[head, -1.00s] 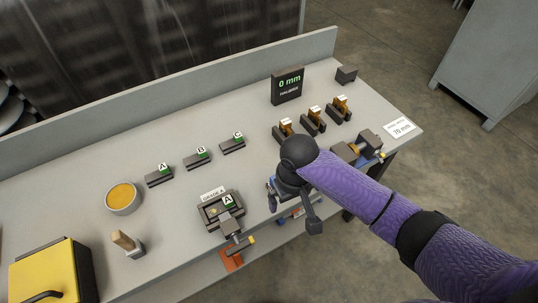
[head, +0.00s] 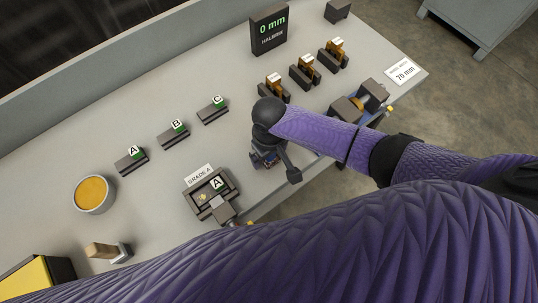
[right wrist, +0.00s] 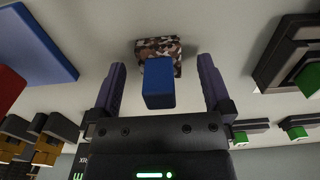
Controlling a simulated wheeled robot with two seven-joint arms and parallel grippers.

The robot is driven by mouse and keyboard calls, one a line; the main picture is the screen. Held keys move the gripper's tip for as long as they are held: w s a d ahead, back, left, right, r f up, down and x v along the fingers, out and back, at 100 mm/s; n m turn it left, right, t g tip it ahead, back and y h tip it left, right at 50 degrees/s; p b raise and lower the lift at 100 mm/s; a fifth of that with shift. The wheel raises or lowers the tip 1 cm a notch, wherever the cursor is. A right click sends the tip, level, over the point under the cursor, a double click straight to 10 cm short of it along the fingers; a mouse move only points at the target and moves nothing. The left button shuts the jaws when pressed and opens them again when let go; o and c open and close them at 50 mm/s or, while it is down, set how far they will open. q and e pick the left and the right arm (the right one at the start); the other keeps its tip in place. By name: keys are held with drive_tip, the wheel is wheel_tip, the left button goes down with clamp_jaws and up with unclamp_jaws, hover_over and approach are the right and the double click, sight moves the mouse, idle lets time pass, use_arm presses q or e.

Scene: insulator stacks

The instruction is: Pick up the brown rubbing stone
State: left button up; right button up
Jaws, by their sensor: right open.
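In the right wrist view a brown speckled block (right wrist: 150,47), which looks like the rubbing stone, lies on the grey surface. A blue block-shaped part (right wrist: 158,84), which looks like its handle, rises from it toward the camera. My right gripper (right wrist: 160,66) is open, with one finger on each side of the blue part and visible gaps on both sides. In the head view my right gripper (head: 266,159) is low at the bench's front edge, and my arm largely hides the stone there. My left gripper is not in view.
The grey bench (head: 150,100) carries lettered A, B and C blocks (head: 174,134), a clamp fixture (head: 211,193), a yellow-filled dish (head: 92,194) and a wooden-handled tool (head: 104,250). Amber pieces in dark holders (head: 305,71) and a display (head: 269,30) stand behind.

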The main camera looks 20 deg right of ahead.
drive_tip(key=shift+c, duration=0.9)
clamp_jaws()
drive_tip(key=shift+r, duration=0.15)
wheel_tip(320, 180, up, 9)
drive_tip(key=p, duration=0.4)
drive_tip(key=shift+r+p, duration=0.15)
drive_tip(key=shift+p, duration=0.25)
drive_tip(key=shift+r, duration=0.25)
